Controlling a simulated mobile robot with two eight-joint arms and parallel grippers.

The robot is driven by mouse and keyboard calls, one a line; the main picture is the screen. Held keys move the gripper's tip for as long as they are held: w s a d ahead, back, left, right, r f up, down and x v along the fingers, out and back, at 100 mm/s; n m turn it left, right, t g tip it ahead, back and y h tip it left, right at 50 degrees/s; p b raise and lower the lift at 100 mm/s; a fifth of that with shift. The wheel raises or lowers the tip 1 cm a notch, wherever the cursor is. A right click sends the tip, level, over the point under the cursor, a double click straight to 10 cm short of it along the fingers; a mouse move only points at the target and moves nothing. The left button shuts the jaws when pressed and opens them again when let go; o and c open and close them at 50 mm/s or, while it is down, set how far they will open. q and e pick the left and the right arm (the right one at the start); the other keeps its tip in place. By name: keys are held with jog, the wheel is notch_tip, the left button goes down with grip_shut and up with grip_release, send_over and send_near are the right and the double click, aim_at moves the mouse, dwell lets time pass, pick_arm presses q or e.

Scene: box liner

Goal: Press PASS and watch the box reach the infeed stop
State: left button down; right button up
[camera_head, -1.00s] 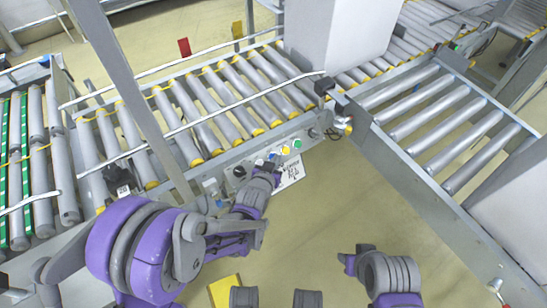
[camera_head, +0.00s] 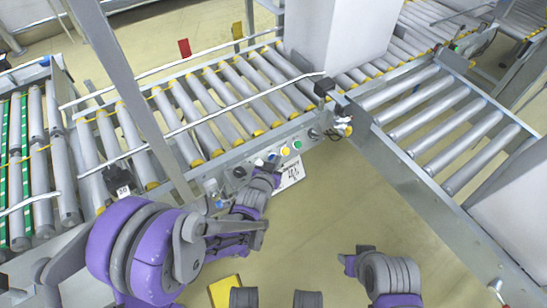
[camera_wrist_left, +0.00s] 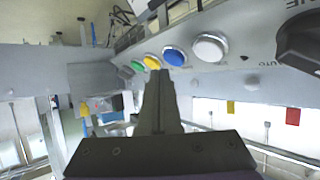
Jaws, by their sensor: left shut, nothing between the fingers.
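A row of push buttons sits on the grey conveyor side rail: white (camera_wrist_left: 210,47), blue (camera_wrist_left: 174,55), yellow (camera_wrist_left: 152,61) and green (camera_wrist_left: 137,66). The yellow button (camera_head: 285,151) and green button (camera_head: 297,145) also show in the head view. My left gripper (camera_wrist_left: 159,76) is shut and empty, its tip just below the yellow and blue buttons in the wrist view. I cannot tell whether it touches one. No button wording is readable. A tall pale grey block (camera_head: 332,40) stands at the conveyor junction; I cannot tell whether it is the box.
A black selector knob (camera_wrist_left: 302,42) is beside the white button. The roller conveyor (camera_head: 215,105) runs behind the panel with guard rails, and a second roller section (camera_head: 435,115) branches right. A yellow object (camera_head: 226,290) lies low in front. Open floor lies right of the panel.

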pick_arm(q)
jog(key=shift+f, duration=0.1)
dwell(0.7)
jog(key=shift+w+a+f+b, duration=0.2)
jog(key=shift+f+b, duration=0.05)
jog(key=shift+b, duration=0.25)
